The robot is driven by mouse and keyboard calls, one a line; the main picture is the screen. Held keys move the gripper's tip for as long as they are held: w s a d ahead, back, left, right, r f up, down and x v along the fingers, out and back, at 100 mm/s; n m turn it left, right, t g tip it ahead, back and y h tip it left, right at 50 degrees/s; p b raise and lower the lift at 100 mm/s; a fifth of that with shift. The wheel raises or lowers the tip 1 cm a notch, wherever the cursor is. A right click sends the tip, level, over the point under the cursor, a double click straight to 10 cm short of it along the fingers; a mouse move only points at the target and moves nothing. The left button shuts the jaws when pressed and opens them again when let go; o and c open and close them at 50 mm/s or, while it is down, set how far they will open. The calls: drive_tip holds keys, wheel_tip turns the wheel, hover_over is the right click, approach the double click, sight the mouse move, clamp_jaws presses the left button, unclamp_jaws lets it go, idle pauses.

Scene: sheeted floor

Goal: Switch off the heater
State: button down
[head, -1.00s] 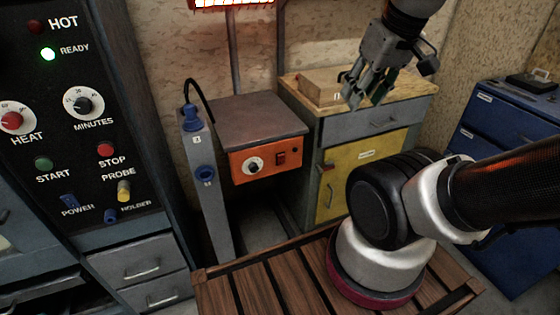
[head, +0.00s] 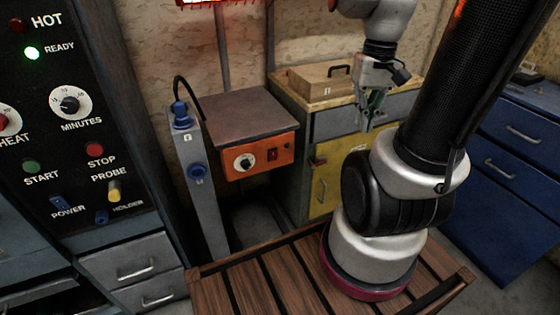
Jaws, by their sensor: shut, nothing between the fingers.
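The orange control box (head: 258,157) has a grey top, a white dial and a red rocker switch (head: 272,154) on its front. Posts rise behind it toward a glowing orange-red heater element (head: 205,3), cut off by the top edge of the picture. I cannot tell the rocker's position. My gripper (head: 369,124) points down, shut and empty, to the right of the orange box and in front of the wooden-topped cabinet. It is apart from the switch.
A grey post (head: 204,195) with a blue plug and black cable stands left of the box. The black oven panel (head: 70,120) is further left. A wooden box (head: 312,80) sits on the cabinet (head: 330,128). Blue drawers (head: 515,160) stand at the right.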

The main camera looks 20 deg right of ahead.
drive_tip(key=w+a+f+m+t+y, duration=0.2)
drive_tip(key=f+m+y, duration=0.5)
drive_tip(key=f+m, duration=0.6)
drive_tip(key=w+a+f+m+t+y, duration=0.1)
drive_tip(key=w+a+f+m+y, duration=0.15)
drive_tip(key=f+m+y, duration=0.95)
drive_tip(key=w+f+m+t+h, duration=0.45)
drive_tip(key=f+m+t, duration=0.2)
drive_tip(key=f, duration=0.25)
drive_tip(key=w+d+r+m+t+h, duration=0.2)
drive_tip(key=w+d+m+t, duration=0.1)
drive_tip(key=w+m, duration=0.4)
drive_tip(key=shift+w+d+m+t, duration=0.3)
drive_tip(key=shift+w+m+t, duration=0.1)
drive_tip(key=shift+m+t, duration=0.45)
approach(273, 156)
drive_tip(key=shift+w+a+r, duration=0.2)
drive_tip(key=shift+w+a, duration=0.35)
drive_tip(key=shift+a, duration=0.45)
drive_tip(key=shift+w+a+r, duration=0.2)
drive_tip(key=shift+w+a, duration=0.3)
drive_tip(key=shift+a, duration=0.45)
drive_tip(key=shift+w+a+r, duration=0.25)
drive_tip(key=shift+w+a, duration=0.3)
drive_tip(key=shift+a, duration=0.45)
